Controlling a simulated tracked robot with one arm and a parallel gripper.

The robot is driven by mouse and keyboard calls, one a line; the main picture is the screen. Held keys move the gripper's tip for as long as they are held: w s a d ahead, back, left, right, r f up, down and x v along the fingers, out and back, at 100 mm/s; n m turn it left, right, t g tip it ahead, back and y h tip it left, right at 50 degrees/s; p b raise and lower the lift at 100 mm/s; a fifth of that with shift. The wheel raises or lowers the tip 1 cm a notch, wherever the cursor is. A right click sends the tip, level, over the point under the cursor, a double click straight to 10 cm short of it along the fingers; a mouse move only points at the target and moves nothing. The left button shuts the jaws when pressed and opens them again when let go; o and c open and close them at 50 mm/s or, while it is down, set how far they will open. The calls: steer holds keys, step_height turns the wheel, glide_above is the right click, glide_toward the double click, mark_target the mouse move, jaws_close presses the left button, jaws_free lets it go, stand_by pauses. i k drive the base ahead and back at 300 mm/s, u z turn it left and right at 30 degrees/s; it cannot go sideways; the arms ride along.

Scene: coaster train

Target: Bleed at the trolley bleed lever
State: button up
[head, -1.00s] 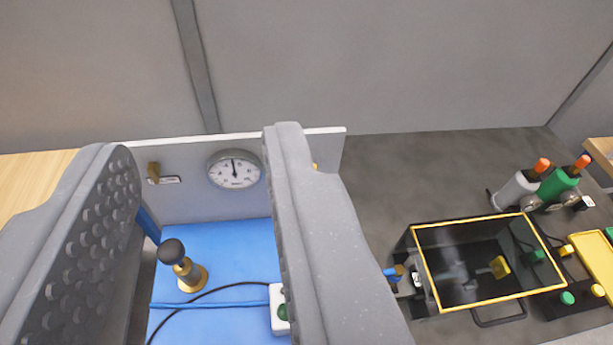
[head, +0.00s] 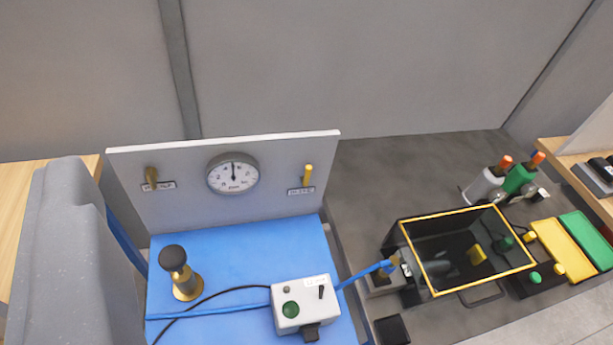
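A blue-topped trolley (head: 228,252) stands at left centre with an upright grey panel (head: 270,165) at its back. The panel carries a small brass lever (head: 151,177) at left, a round dial gauge (head: 233,174) in the middle and a yellow lever (head: 307,175) at right. Both levers point up, each with a label too small to read, so I cannot tell which is the bleed lever. The other finger is out of view.
A black-knobbed brass post (head: 175,270) and a white control box (head: 302,303) with a green button stand on the trolley, with blue and black lines. Right of it are a yellow-rimmed black box (head: 425,240), two bottle-like cylinders (head: 500,180) and yellow and green trays (head: 565,250).

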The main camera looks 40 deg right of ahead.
mark_target(305, 179)
steer(key=z, duration=0.1)
steer(key=k, duration=0.75)
steer(key=z, duration=0.6)
steer(key=i, duration=1)
steer(key=u, duration=0.1)
